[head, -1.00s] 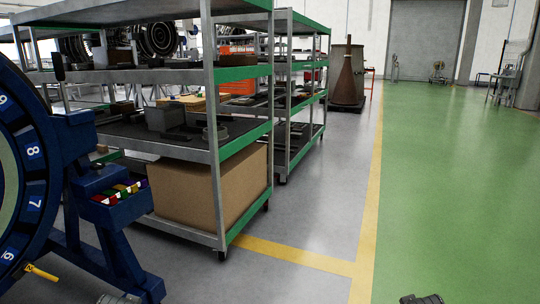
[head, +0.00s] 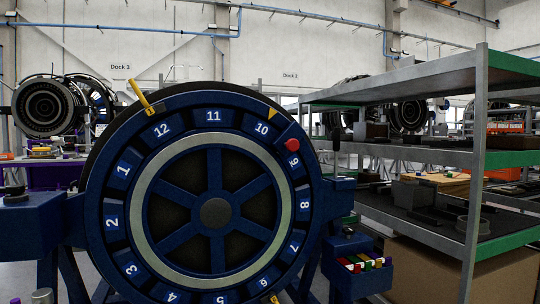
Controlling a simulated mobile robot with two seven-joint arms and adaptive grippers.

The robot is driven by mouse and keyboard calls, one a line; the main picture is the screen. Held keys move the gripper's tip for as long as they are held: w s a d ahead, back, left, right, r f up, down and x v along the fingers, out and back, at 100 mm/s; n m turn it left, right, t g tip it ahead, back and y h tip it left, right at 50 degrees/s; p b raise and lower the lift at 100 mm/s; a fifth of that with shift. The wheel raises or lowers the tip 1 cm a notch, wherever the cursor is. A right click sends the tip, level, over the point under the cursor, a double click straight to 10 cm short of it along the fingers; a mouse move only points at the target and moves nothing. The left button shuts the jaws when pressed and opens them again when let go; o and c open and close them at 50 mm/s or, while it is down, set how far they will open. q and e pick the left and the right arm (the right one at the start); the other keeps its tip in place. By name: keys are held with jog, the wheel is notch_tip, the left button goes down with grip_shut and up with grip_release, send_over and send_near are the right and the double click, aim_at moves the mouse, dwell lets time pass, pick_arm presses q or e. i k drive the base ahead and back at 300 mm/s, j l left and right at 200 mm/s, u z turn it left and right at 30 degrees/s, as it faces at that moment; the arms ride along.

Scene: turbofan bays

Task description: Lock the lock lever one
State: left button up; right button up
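A large dark blue wheel-shaped fixture (head: 180,190) with numbered white labels around its ring stands upright in front of me. A yellow lever (head: 142,94) sits at its upper left rim near number 12, its free end pointing up and outward, away from the ring. Another yellow part (head: 273,298) shows at the bottom edge near number 6, mostly cut off. A red knob (head: 292,144) is near number 9, and a yellow triangle marker is near number 10. Neither gripper is clearly visible.
A metal shelf rack (head: 474,150) with green edges stands close on the right. A blue bin (head: 363,278) with coloured items is attached at the fixture's right side. Another engine (head: 43,106) is at the back left. A small grey part shows at the lower left edge.

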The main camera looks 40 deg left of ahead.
aim_at(151, 111)
jog(key=u, duration=1.05)
